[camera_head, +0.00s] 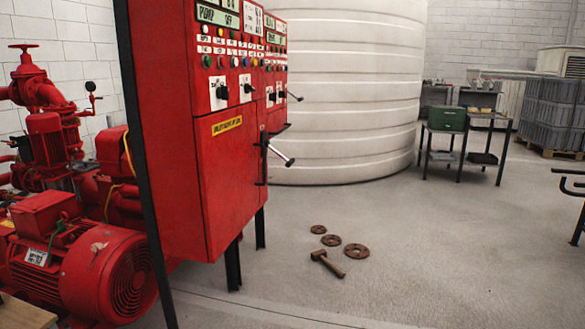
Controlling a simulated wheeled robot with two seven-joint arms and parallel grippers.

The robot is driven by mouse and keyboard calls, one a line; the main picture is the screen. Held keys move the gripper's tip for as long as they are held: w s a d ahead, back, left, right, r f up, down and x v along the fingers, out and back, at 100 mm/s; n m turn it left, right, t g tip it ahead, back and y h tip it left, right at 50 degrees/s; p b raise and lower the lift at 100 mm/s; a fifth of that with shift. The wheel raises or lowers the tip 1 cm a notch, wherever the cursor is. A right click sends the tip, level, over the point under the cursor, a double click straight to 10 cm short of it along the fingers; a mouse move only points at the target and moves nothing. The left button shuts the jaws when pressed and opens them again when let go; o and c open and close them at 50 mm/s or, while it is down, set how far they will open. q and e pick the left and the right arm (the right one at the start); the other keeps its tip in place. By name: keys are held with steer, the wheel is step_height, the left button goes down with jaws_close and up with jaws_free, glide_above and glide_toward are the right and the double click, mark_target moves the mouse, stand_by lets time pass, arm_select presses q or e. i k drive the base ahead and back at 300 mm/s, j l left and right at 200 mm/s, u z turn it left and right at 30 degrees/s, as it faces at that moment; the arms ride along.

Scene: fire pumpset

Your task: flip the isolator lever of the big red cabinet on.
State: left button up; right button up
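The big red cabinet (226,180) stands on black legs left of the middle, seen at an angle. A smaller lever (294,96) sticks out higher up. Which is the isolator lever, and whether it is on or off, I cannot tell. Rotary switches on white plates (219,94), small displays and coloured buttons or lamps sit on the upper panel. Neither of my grippers is in view.
Red pumps and a motor (108,276) stand left of the cabinet. A large white tank (345,90) is behind it. A hammer (327,263) and rusty flanges (356,250) lie on the floor in front. A green box (446,118) sits on a table. The right floor is mostly clear.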

mark_target(290, 162)
steer(key=i+l+z, duration=0.2)
steer(key=i, duration=1.2)
steer(key=i+l+z, duration=0.15)
steer(key=i, duration=1.2)
